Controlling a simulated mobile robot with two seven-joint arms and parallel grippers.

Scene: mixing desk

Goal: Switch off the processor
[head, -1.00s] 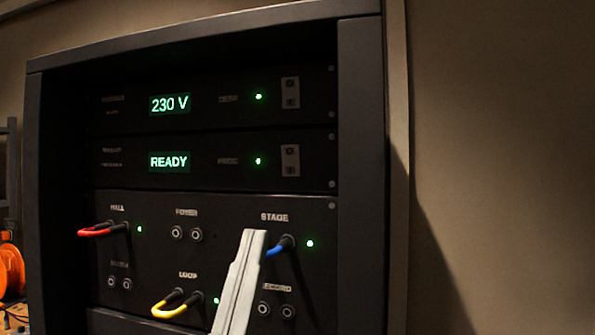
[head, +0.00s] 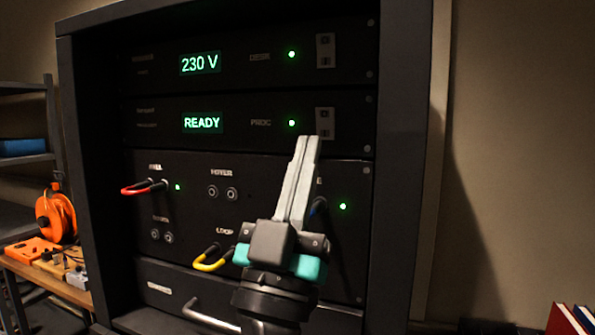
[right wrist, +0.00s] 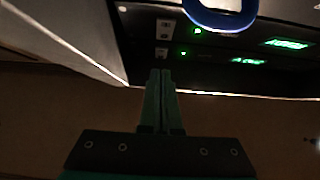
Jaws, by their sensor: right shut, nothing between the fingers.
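The processor is the second rack unit (head: 165,123), with a lit READY display (head: 202,123), a PROC label and a lit green lamp (head: 292,123). Its pale rocker switch (head: 325,123) is at the unit's right end. My right gripper (head: 308,140) is shut and empty, its fingertips just below and left of that switch in the head view. In the right wrist view the shut fingers (right wrist: 161,72) point toward the rack face with its switches and green displays. I cannot tell whether the fingertips touch anything. My left gripper is not in view.
The top unit has a 230 V display (head: 200,64) and a similar switch (head: 326,50). The patch panel below carries a red cable (head: 140,189) and a yellow cable (head: 212,264); a blue cable (right wrist: 222,18) loops out close by. An orange reel (head: 56,216) stands left.

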